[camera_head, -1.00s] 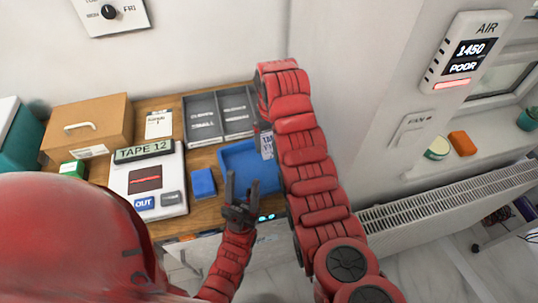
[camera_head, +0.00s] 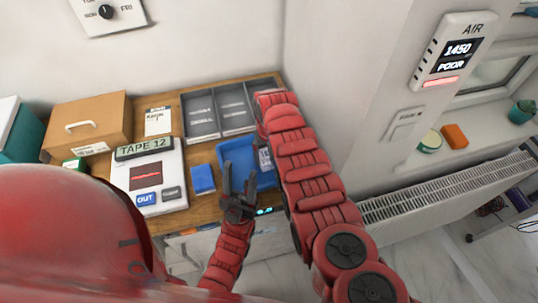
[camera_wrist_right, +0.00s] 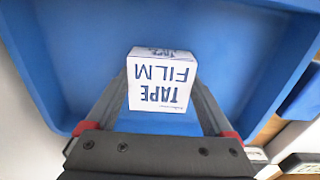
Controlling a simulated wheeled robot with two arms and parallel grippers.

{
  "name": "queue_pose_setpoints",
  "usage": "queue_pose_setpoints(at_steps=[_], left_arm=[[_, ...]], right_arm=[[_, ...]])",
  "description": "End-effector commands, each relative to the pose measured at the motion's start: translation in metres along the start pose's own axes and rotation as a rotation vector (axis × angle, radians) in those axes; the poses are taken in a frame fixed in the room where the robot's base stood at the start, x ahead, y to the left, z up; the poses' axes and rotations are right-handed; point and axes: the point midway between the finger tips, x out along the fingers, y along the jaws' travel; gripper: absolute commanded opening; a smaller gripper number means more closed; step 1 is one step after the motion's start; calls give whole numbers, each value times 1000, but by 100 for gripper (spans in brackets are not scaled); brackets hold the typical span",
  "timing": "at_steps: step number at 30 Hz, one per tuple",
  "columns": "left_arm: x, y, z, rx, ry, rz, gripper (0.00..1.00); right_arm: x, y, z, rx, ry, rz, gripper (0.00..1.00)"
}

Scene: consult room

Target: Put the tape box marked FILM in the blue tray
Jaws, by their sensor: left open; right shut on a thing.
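The white tape box marked TAPE FILM (camera_wrist_right: 162,82) is between the fingers of my right gripper (camera_wrist_right: 162,100), which is shut on it. The lettering is upside down in the right wrist view. The blue tray (camera_wrist_right: 230,45) surrounds the box in that view; I cannot tell whether the box touches its floor. In the head view the blue tray (camera_head: 235,150) is on the wooden desk, and part of the box (camera_head: 265,160) shows at its right side beside my right arm, which hides the rest. My left gripper (camera_head: 240,178) is open and empty at the tray's front edge.
A blue box (camera_head: 203,179) lies left of the tray. Further left is a white device with a TAPE 12 display (camera_head: 144,148). A grey divided organiser (camera_head: 217,110) stands behind the tray. A wall and radiator (camera_head: 440,190) bound the right side.

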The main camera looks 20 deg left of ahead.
Motion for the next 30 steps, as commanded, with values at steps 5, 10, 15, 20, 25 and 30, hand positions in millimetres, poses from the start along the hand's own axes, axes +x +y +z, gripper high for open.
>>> queue_pose_setpoints(at_steps=[5, 10, 15, 20, 25, 30], left_arm=[[-4, 0, 1, 0, 0, 0, 50], [-2, 0, 0, 0, 0, 0, 50], [-1, 0, 0, 0, 0, 0, 50], [0, 0, 0, 0, 0, 0, 50], [1, 0, 0, 0, 0, 0, 50], [-10, 0, 2, 0, 0, 0, 50]], right_arm=[[4, 0, 0, 1, 0, 0, 31], [2, 0, 0, 1, 1, 0, 100], [1, 0, 0, 0, 1, 0, 100], [-6, 0, -2, 0, 4, 1, 100], [-22, 1, -2, 1, 6, 2, 100], [-47, 1, -2, 0, 6, 1, 100]])
